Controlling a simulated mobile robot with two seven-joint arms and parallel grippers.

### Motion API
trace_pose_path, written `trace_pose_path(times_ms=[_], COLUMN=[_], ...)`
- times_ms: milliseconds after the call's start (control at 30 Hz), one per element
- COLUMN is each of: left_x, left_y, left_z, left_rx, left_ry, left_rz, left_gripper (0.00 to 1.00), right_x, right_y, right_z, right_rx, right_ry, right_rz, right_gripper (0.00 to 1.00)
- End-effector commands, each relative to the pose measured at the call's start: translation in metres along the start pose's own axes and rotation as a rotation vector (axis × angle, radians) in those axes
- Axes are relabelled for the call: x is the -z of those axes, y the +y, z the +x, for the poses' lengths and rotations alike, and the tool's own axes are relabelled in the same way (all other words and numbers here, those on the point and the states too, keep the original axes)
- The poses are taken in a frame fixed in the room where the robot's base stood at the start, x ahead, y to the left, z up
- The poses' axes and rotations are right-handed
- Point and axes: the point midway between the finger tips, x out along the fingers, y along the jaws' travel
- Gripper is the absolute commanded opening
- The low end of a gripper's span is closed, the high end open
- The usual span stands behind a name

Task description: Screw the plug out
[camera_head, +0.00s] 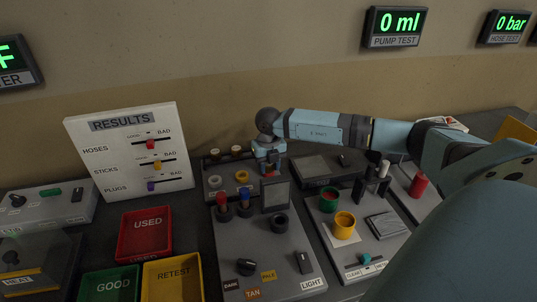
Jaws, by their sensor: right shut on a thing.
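My right arm comes in from the right, and its gripper (268,164) points down at the back of the middle grey panel (277,250). The gripper is shut on a small plug, of which only a bit of red (268,171) shows between the fingers. The fingers hide most of the plug and whatever lies beneath it, so I cannot tell whether it is seated or lifted. My left gripper is not in view.
A results board (128,152) stands at the back left. Red (145,233), green (108,286) and yellow (173,279) bins stand at the front left. Red-topped and blue-topped sticks (244,198) stand upright near the gripper.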

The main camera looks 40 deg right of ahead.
Motion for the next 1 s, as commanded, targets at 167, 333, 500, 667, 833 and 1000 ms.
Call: trace_pose_path(times_ms=[167,333,500,667,833,1000], left_x=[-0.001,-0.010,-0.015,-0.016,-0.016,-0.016], left_y=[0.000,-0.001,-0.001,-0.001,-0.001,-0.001], left_z=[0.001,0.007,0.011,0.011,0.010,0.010], left_rx=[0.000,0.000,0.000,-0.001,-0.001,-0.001], left_ry=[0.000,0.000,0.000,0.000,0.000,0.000], left_rz=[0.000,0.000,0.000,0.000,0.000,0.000], left_gripper=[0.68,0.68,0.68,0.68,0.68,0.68], right_x=[-0.002,-0.003,-0.003,-0.003,-0.003,-0.002], right_y=[-0.001,-0.003,-0.003,-0.004,-0.004,-0.004], right_z=[-0.002,0.000,-0.001,-0.003,-0.003,-0.002], right_rx=[0.000,0.001,0.001,0.001,0.001,0.001], right_ry=[-0.006,-0.007,-0.007,-0.006,-0.006,-0.004], right_rz=[-0.017,-0.237,-0.471,-0.547,-0.547,-0.546], right_gripper=[0.00,0.00,0.00,0.00,0.00,0.67])
